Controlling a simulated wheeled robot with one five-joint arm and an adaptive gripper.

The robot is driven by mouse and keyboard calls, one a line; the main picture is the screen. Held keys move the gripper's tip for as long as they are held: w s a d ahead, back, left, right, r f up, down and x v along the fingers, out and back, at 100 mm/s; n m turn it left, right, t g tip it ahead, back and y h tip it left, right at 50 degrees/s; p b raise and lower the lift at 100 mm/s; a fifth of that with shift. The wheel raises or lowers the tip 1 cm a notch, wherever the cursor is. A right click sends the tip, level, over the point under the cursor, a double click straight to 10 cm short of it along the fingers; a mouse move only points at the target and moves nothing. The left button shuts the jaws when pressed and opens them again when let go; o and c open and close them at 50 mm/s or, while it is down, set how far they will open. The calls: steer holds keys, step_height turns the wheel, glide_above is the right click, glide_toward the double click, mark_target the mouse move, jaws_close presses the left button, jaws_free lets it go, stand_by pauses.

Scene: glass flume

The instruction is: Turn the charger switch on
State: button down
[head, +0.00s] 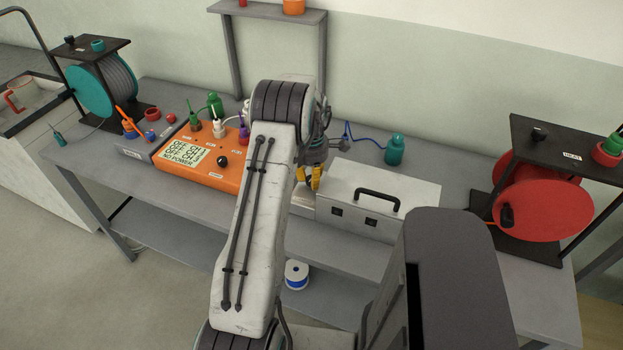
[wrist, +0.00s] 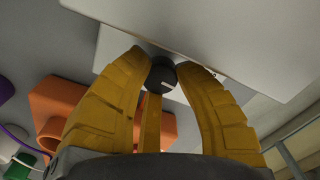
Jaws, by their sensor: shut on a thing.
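An orange box (head: 188,168) on the workbench has a pale panel reading OFF for several channels and NO POWER, with a black knob (head: 223,161) beside it. A pale box (head: 385,190) with a black handle and two small dark squares on its front stands to the right. My gripper (head: 314,180) is at the left end of the pale box, partly hidden by my arm. In the wrist view its yellow fingers (wrist: 160,82) are closed around a dark round knob (wrist: 161,70) in front of a pale surface. I cannot tell which device this knob belongs to or its setting.
A teal cable reel (head: 90,90) stands at the back left and a red reel (head: 545,205) at the right. A teal bottle (head: 395,150) and blue cable lie behind the pale box. A blue-and-white spool (head: 296,274) is on the lower shelf.

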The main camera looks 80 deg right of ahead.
steer(key=m, duration=0.1)
steer(key=m+b, duration=0.1)
steer(key=m, duration=0.1)
steer(key=shift+a+f, duration=0.1)
steer(key=shift+f, duration=0.1)
steer(key=shift+m+b, duration=0.65)
steer(key=shift+m, duration=1.05)
steer(key=c, duration=1.2)
jaws_free()
steer(key=shift+w, duration=0.1)
steer(key=shift+r, duration=0.15)
